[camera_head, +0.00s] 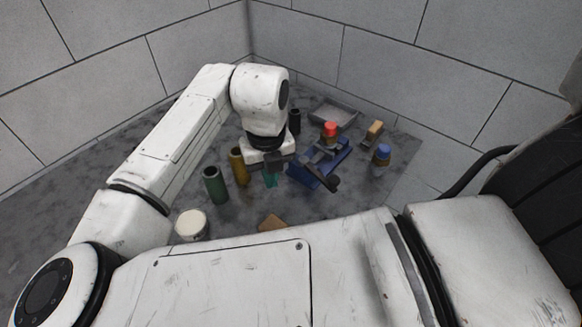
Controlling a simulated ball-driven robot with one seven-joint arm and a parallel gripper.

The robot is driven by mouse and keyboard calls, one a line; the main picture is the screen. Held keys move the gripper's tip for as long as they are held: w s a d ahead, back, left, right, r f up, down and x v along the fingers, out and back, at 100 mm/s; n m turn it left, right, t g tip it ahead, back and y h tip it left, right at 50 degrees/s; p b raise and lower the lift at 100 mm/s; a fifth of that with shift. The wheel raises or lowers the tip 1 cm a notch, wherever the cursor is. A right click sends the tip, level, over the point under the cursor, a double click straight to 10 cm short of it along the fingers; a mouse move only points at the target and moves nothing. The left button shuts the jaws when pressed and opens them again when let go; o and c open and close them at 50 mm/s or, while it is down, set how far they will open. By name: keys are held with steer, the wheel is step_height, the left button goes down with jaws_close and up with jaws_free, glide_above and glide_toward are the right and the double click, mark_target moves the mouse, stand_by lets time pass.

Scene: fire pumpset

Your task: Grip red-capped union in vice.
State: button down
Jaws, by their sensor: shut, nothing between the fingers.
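The red-capped union (330,133) stands upright at the jaws of the blue vice (336,160), its red cap uppermost. From this view I cannot tell whether the jaws are tight on it. The vice's dark handle (324,183) points toward the front. My gripper (273,165) is left of the vice, pointing down, shut and empty. It is apart from the union, and its fingertips are small and dark in this view. A teal object (270,180) shows just below my gripper, partly hidden by it.
Yellow (238,167) and green (215,185) cylinders stand left of my gripper. A black cylinder (295,121) and grey tray (333,115) are behind. A blue-capped piece (381,156) and tan block (374,131) are right. A white-topped tub (191,224) is at front left.

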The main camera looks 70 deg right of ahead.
steer(key=shift+w+d, duration=0.1)
steer(key=shift+w, duration=0.1)
steer(key=shift+w+d, duration=0.25)
steer(key=shift+w, duration=0.25)
step_height(320, 180, up, 7)
steer(key=p, duration=0.5)
stand_by(0.3)
steer(key=shift+r, duration=0.1)
stand_by(0.4)
